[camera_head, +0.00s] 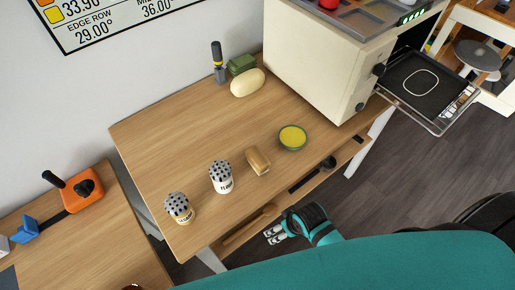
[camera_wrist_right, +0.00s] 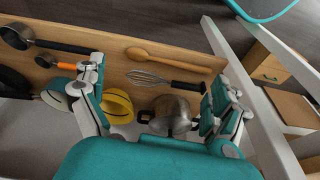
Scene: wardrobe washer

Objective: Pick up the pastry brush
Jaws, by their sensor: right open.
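I cannot pick out the pastry brush with certainty. An upright tool with a dark handle and yellow band (camera_head: 218,62) stands at the back of the wooden table, but its lower end is too small to identify. My right gripper (camera_head: 277,234) is in front of the table's near edge, beside the wooden spoon (camera_head: 250,225). In the right wrist view its two fingers (camera_wrist_right: 158,95) are wide apart, with nothing held between them. Beyond them show the whisk (camera_wrist_right: 165,83), the wooden spoon and a metal pot (camera_wrist_right: 172,112). My left gripper is not in view.
The wooden table (camera_head: 165,135) carries two dotted-top shakers (camera_head: 221,178), a bread-like block (camera_head: 257,160), a green bowl with yellow contents (camera_head: 293,137) and a pale loaf-shaped item (camera_head: 248,83). A large cream machine (camera_head: 320,70) fills the back right. The table's left part is clear.

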